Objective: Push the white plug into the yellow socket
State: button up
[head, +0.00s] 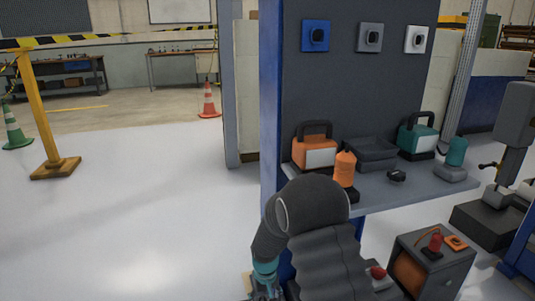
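A blue socket (315,36), a grey socket (370,38) and a white socket (415,39) sit in a row on the dark upright panel (340,95). No yellow socket and no white plug can be made out in the head view. A small dark object (397,177) lies on the shelf below the panel; I cannot tell whether it is a plug. My gripper (265,287) hangs low at the bottom edge, left of the shelf and well below the sockets. It is partly cut off, and its fingers are too unclear to read.
The grey shelf (385,196) holds an orange case (299,153), an orange bottle (345,172), a dark tray (371,156), a teal case (404,138) and a teal item (456,152). A grey cabinet (462,270) stands lower right.

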jog(key=shift+f, duration=0.1)
jog(key=shift+f+b, duration=2.8)
jog(key=shift+f, duration=1.6)
grip_shut()
jog(key=shift+r, duration=0.15)
jog(key=shift+r+p, duration=1.6)
jog(key=shift+r, duration=1.3)
jog(key=shift+s, duration=0.1)
